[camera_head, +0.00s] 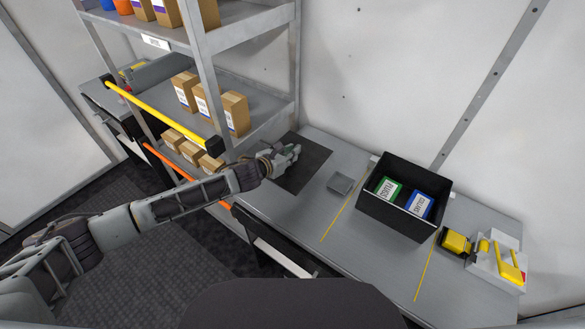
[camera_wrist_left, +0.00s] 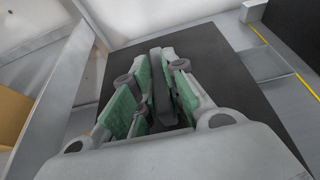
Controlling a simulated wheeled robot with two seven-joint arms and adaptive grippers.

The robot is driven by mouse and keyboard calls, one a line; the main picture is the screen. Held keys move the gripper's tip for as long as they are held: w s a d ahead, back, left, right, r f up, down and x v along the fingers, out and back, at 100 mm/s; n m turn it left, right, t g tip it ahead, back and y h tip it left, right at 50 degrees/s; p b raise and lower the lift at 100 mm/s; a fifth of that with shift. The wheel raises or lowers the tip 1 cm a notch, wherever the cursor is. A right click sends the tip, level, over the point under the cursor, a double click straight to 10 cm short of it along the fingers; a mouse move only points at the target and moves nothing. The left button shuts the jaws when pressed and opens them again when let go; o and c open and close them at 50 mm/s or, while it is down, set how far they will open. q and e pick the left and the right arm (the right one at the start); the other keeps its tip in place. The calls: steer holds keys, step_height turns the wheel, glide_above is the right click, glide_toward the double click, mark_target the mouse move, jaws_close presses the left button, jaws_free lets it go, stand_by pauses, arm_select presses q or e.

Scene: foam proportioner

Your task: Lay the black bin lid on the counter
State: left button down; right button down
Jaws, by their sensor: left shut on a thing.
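The black bin lid (camera_head: 308,166) is a flat dark rectangle, level over the left part of the grey counter (camera_head: 290,212), beside the shelf rack. I cannot tell whether it touches the counter or hovers just above it. My left gripper (camera_head: 294,151) is over the lid. In the left wrist view the gripper (camera_wrist_left: 160,85) is shut on a dark upright grip at the middle of the lid (camera_wrist_left: 218,72). The fingers partly hide that grip. The open black bin (camera_head: 405,216) stands further right, holding a green box (camera_head: 387,190) and a blue box (camera_head: 419,204).
A small grey tray (camera_head: 341,184) sits between lid and bin. Thin yellow lines (camera_head: 337,217) cross the counter. A yellow and white device (camera_head: 497,262) stands at the right end. The shelf rack (camera_head: 212,75) with cardboard boxes (camera_head: 235,113) rises close to my left arm.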

arm_select(q)
steer(key=shift+f, duration=1.6)
steer(key=shift+f, duration=0.1)
steer(key=shift+f, duration=1.8)
steer(key=shift+f, duration=0.15)
steer(key=c, duration=1.4)
jaws_free()
steer(key=shift+c, duration=0.2)
steer(key=shift+b+v, duration=0.3)
steer(key=shift+v, duration=5.75)
